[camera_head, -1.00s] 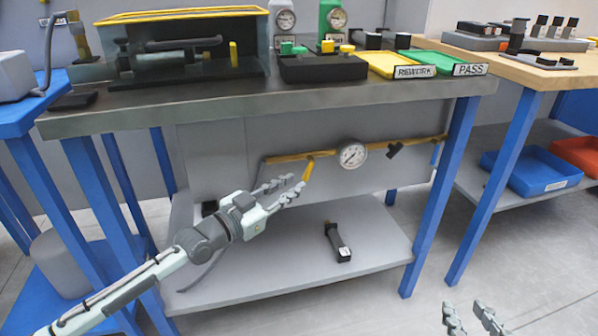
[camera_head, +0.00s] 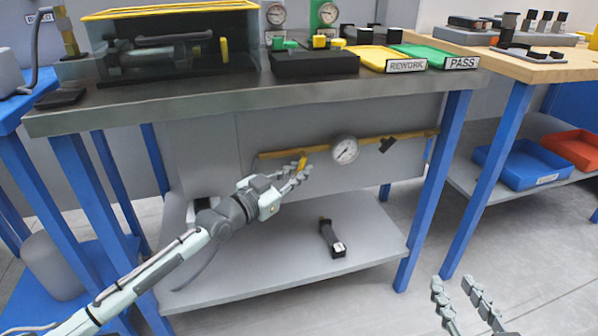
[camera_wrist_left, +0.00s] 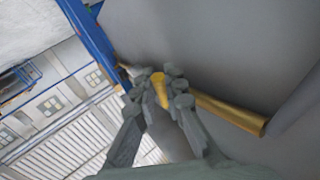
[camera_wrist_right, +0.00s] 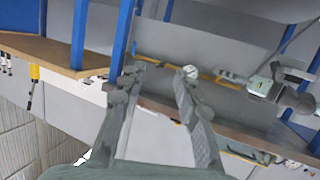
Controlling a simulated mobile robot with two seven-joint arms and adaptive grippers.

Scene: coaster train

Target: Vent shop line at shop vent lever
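The yellow vent lever (camera_head: 302,161) hangs from the yellow shop line pipe (camera_head: 375,139) under the workbench, left of the round gauge (camera_head: 345,150). My left gripper (camera_head: 298,170) is at the lever. In the left wrist view the fingers (camera_wrist_left: 159,82) are drawn in on both sides of the yellow lever (camera_wrist_left: 160,92) and look closed on it; exact contact is hard to see. My right gripper (camera_head: 453,283) is open and empty, low in front of the bench on the right. Its spread fingers (camera_wrist_right: 157,75) show in the right wrist view.
The bench top (camera_head: 190,98) overhangs my left arm. The lower shelf (camera_head: 285,255) holds a black tool (camera_head: 331,238). Blue bench legs (camera_head: 432,190) stand at the sides. A blue bin (camera_head: 520,165) and a red bin (camera_head: 573,149) sit on the right shelf.

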